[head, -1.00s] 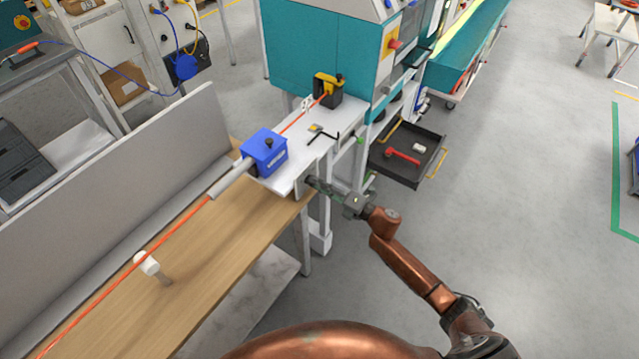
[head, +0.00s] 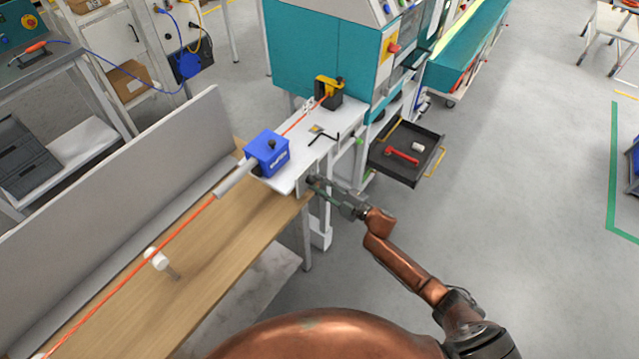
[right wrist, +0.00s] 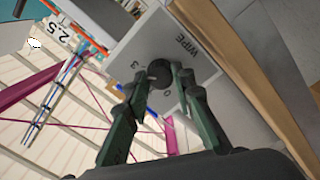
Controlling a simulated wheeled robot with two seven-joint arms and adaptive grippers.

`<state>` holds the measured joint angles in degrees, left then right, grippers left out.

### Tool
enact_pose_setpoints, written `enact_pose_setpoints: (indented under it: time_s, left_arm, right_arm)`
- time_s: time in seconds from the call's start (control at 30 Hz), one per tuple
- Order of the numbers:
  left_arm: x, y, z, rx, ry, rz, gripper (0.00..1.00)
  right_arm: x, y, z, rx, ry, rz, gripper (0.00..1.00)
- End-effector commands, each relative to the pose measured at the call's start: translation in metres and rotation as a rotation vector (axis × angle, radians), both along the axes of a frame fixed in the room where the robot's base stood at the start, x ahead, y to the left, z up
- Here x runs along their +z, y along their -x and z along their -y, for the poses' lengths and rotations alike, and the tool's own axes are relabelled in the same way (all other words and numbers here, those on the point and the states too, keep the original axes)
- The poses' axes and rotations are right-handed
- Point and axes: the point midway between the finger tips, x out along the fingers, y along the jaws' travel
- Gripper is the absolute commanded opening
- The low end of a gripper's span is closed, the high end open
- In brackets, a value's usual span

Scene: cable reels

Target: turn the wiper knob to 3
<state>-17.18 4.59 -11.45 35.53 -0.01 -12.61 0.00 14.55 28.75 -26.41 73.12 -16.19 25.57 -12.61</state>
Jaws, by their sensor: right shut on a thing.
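The wiper knob (right wrist: 159,75) is dark and round, on a light panel (right wrist: 192,50) marked "WIPE" with the digits 3 and 0 in the right wrist view. A short pale mark on the knob faces left, near the 3; its exact setting is hard to tell. My right gripper (right wrist: 160,74) is shut on the knob, one finger on each side. In the head view my right gripper (head: 313,183) meets the end of the white bench (head: 288,181), and the knob is hidden there. My left gripper is not in view.
A blue box (head: 267,155) with a dark top knob sits on the bench above my right gripper. An orange cable (head: 180,231) runs through it toward a yellow-and-black guide (head: 328,91). A dark tray (head: 405,152) with a red tool stands to the right.

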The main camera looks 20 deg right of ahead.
Motion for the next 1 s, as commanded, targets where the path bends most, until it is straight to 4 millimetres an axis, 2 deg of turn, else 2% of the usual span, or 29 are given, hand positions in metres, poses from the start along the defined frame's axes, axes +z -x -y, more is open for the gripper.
enact_pose_setpoints:
  time_s: [0.7, 0.73, 1.0]
  left_arm:
    - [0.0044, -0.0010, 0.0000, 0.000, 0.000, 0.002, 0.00]
    - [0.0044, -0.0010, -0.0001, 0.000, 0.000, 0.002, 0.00]
    - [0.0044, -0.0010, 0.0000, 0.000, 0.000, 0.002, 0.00]
  right_arm:
    - [-0.0001, -0.0008, 0.0012, -0.003, -0.059, -0.046, 0.00]
    - [-0.0001, -0.0007, 0.0013, -0.003, -0.059, -0.046, 0.24]
    - [0.0000, -0.0004, 0.0004, -0.001, -0.059, -0.045, 0.41]
